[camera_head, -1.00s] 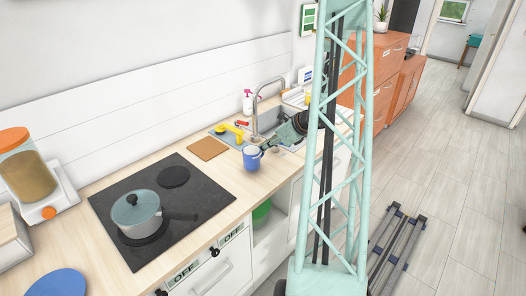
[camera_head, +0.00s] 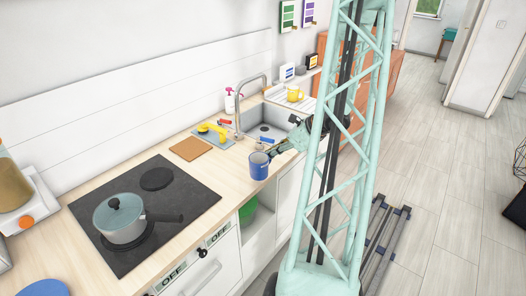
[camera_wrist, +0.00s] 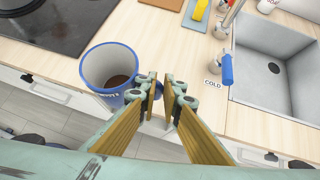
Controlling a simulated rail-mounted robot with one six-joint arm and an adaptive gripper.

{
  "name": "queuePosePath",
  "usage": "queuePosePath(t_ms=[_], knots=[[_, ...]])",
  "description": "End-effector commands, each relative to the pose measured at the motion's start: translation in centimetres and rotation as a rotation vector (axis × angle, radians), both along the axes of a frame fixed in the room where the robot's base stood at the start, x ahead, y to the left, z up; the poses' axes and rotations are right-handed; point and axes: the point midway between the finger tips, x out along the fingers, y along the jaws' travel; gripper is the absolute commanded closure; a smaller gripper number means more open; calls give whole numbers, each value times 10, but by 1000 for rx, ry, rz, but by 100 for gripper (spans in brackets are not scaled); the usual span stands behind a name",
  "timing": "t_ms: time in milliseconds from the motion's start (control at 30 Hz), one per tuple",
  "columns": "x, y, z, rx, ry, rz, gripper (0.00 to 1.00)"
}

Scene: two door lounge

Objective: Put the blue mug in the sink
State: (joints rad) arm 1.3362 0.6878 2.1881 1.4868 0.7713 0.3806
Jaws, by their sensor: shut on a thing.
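The blue mug (camera_head: 259,166) is upright at the front edge of the counter, left of the sink. In the wrist view the mug (camera_wrist: 108,75) shows a pale inside with brown at the bottom. My gripper (camera_wrist: 163,88) is shut on the mug at its handle side, with the mug left of the fingers. The handle is mostly hidden between the fingers. In the head view my gripper (camera_head: 275,152) comes in from the right, partly behind my column. The grey sink (camera_head: 252,131) lies behind and right of the mug; its basin (camera_wrist: 270,68) looks empty.
The tap (camera_head: 239,97) stands at the sink's back, with a blue cold handle (camera_wrist: 227,69) on its near left side. A wooden board (camera_head: 190,149), a yellow thing on a mat (camera_head: 211,130) and a hob with a pot (camera_head: 121,220) are left. A yellow mug (camera_head: 295,93) is beyond the sink.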

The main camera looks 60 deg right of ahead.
Motion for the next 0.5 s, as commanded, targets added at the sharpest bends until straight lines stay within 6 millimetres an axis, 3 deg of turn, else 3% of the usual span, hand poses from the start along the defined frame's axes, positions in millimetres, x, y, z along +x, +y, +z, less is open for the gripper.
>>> queuePosePath(t_ms=[200,500], knots=[[-15,3,2,-1,0,0,100],[-20,4,3,-2,0,1,100]])
